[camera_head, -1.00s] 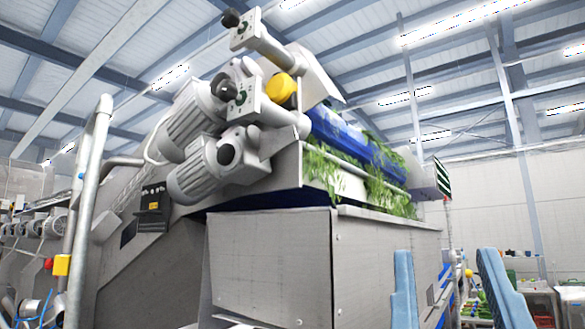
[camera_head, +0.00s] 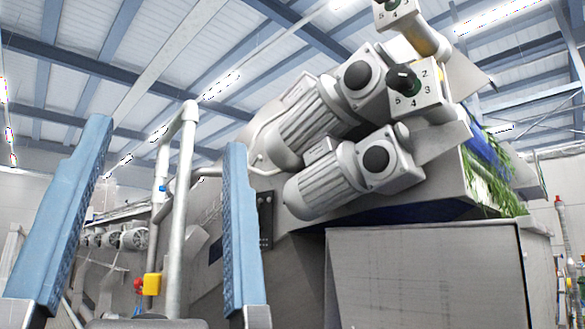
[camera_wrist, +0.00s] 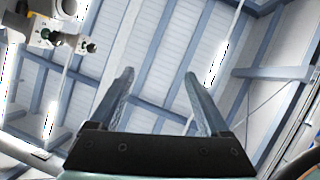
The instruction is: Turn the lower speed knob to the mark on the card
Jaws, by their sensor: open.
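The lower speed knob (camera_head: 403,79) is a dark round knob on a pale dial plate with numbers 2 to 5 around it, at the upper right in the head view. Its pointer direction is too small to read. The upper dial plate (camera_head: 396,10) is cut off by the top edge. My gripper (camera_head: 165,135) stands at the left with two blue fingers pointing up, wide apart and empty, well left of the knob in the picture. In the wrist view my gripper (camera_wrist: 159,75) is open against the roof, with knob plates at the upper left. I cannot make out the card.
Two grey motors (camera_head: 310,125) and (camera_head: 330,180) sit left of and below the lower knob. A grey metal housing (camera_head: 425,270) fills the lower right. A vertical pipe (camera_head: 180,210) and a yellow box (camera_head: 152,284) stand behind my fingers. Greens (camera_head: 492,188) hang at the right.

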